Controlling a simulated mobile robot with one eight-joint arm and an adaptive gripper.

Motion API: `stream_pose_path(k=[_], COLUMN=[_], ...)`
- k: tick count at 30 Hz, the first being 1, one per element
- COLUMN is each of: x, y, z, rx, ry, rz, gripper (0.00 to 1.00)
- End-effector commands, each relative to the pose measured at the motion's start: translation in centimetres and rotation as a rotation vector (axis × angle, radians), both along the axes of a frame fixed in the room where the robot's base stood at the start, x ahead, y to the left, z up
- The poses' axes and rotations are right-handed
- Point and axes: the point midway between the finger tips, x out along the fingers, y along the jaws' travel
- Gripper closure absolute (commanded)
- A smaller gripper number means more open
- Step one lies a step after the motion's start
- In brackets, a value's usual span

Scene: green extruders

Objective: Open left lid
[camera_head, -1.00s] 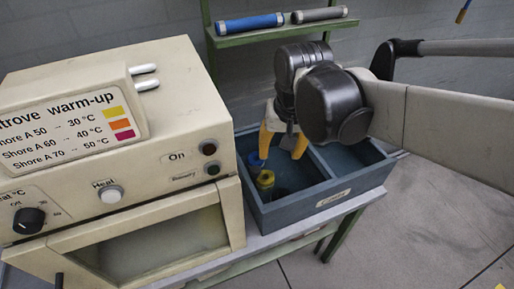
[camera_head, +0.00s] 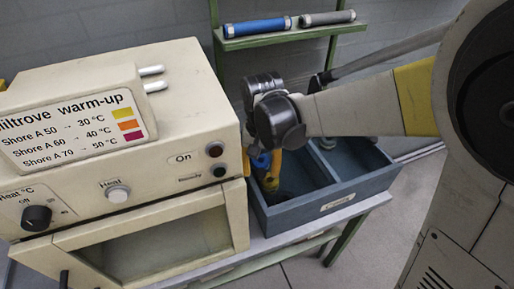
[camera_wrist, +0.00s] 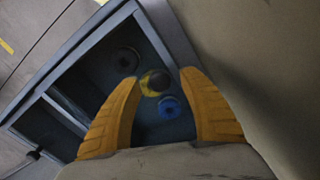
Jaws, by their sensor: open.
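I cannot pick out a lid in either view. My gripper (camera_wrist: 158,78) is open, with its two yellow fingers spread over the box's compartment nearest the oven. Between and just beyond the fingers are a yellow and dark round piece (camera_wrist: 155,84) and a blue ring-shaped piece (camera_wrist: 169,107). A dark round disc (camera_wrist: 125,60) lies farther off in the same compartment. Nothing is seen held. In the head view the gripper (camera_head: 268,172) is low at the box's left compartment, partly hidden by my wrist.
The blue-grey divided box (camera_head: 325,205) stands on a green-legged table. A beige warm-up oven (camera_head: 120,150) stands close on the left. Behind is a green shelf (camera_head: 285,38) with a blue roll (camera_head: 257,27) and a grey roll (camera_head: 327,18). Floor is clear at right.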

Motion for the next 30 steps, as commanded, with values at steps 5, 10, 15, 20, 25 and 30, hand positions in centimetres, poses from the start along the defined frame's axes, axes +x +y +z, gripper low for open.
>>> stream_pose_path(k=[5, 10, 15, 20, 25, 30], x=[0.0, 0.0, 0.0, 0.0, 0.2, 0.9], y=[0.0, 0.0, 0.0, 0.0, -0.6, -3.2], z=[-1.1, -1.1, -1.0, -1.0, -1.0, -1.0], rx=[0.000, 0.000, 0.000, 0.000, 0.000, 0.000], ry=[0.000, 0.000, 0.000, 0.000, 0.000, 0.000], rz=[0.000, 0.000, 0.000, 0.000, -0.001, -0.006], gripper=[0.50, 0.50, 0.79, 1.00, 1.00, 1.00])
